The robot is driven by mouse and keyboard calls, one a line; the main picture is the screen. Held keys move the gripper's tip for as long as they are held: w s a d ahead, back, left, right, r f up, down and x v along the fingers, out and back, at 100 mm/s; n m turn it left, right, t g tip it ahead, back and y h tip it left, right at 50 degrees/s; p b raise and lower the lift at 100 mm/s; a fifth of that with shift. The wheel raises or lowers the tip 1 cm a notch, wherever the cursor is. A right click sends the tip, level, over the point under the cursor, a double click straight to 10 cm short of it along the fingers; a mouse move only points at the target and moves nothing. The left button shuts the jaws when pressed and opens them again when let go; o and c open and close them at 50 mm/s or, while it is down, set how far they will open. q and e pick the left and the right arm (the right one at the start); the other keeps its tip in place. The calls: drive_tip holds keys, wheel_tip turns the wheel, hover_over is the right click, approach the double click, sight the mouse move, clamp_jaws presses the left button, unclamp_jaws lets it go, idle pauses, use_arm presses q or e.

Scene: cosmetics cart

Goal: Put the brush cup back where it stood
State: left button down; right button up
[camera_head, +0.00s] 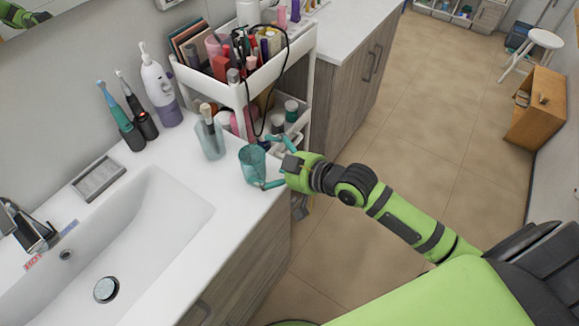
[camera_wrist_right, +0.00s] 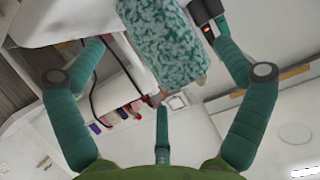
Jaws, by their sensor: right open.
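A clear, bluish cup with brushes (camera_head: 209,138) stands upright on the white counter, left of my right gripper. A teal cup (camera_head: 253,163) stands near the counter's front edge, just left of my right gripper (camera_head: 268,164). The gripper is open, with fingers spread on either side of the teal cup; contact is not clear. In the right wrist view a teal speckled cup (camera_wrist_right: 165,45) shows between the spread fingers. Which of the two cups is the brush cup cannot be told for certain. My left gripper is out of view.
A white cart (camera_head: 243,92) packed with cosmetics stands behind the cups. Electric toothbrushes (camera_head: 122,118) and a white-purple device (camera_head: 160,90) stand along the wall. A sink (camera_head: 140,240) with a soap tray (camera_head: 98,180) is at left. Bare counter lies between sink and cups.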

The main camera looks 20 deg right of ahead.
drive_tip(key=v, duration=0.7)
drive_tip(key=shift+s+d+b, duration=0.15)
drive_tip(key=shift+s+b, duration=0.1)
drive_tip(key=shift+b, duration=0.2)
drive_tip(key=shift+r, duration=0.1)
drive_tip(key=w+d+f+m+h, duration=0.1)
drive_tip(key=d+f+m+h, duration=0.1)
drive_tip(key=d+f, duration=0.35)
drive_tip(key=w+d+f+m+h, duration=0.1)
drive_tip(key=d+f+h, duration=0.15)
drive_tip(key=f, duration=0.65)
drive_tip(key=s+d+f+m+g+h, duration=0.1)
drive_tip(key=s+d+f+g, duration=0.2)
drive_tip(key=f, duration=0.6)
drive_tip(key=s+d+f+m+g+h, duration=0.15)
drive_tip(key=s+f, duration=0.35)
drive_tip(key=f, duration=0.5)
drive_tip(key=s+a+f+g, duration=0.2)
drive_tip(key=s+f, duration=0.3)
drive_tip(key=s, duration=0.4)
drive_tip(key=s+a+f+n+g, duration=0.1)
drive_tip(key=s+a+f, duration=0.2)
drive_tip(key=s+f, duration=0.3)
drive_tip(key=s+a+f+g, duration=0.2)
drive_tip(key=s+f, duration=0.4)
drive_tip(key=s, duration=0.7)
drive_tip(key=shift+s+a+n+g, duration=0.25)
drive_tip(key=shift+s+n+g, duration=0.1)
